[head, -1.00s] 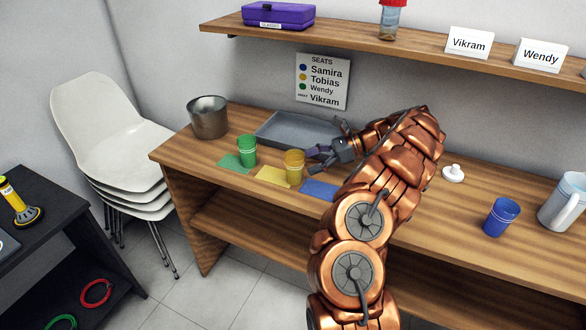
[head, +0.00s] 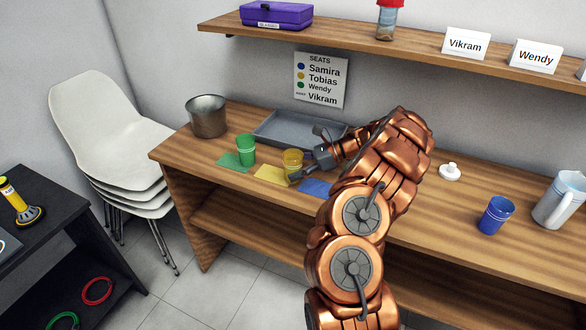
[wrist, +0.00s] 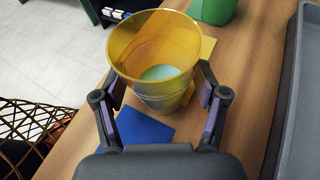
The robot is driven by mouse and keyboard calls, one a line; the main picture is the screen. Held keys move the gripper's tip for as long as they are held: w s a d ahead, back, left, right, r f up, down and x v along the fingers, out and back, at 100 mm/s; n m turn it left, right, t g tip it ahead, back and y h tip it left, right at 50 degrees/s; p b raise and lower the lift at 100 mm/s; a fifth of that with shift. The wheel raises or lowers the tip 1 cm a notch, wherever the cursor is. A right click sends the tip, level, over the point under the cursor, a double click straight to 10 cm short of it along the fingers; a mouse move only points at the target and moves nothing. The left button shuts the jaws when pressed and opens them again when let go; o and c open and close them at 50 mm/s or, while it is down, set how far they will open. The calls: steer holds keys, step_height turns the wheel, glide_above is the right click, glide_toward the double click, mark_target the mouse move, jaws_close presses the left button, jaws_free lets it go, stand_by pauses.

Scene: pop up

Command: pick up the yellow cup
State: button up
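The yellow cup (head: 292,157) stands upright on the table beside the yellow mat (head: 271,174). In the wrist view the see-through yellow cup (wrist: 157,62) fills the space ahead, with a pale bottom inside. My gripper (head: 306,155) is at the cup's right side in the head view. In the wrist view my gripper (wrist: 162,88) is open, one finger on each side of the cup's lower body. The fingertips are very close to its wall; I cannot tell whether they touch.
A green cup (head: 246,149) stands left of the yellow one. A blue mat (head: 315,187) lies at the right. A grey tray (head: 276,131) and a metal pot (head: 207,117) are behind. A blue cup (head: 495,215) and a pitcher (head: 559,200) stand far right.

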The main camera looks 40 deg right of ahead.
steer(key=c, duration=1)
steer(key=shift+r, duration=0.1)
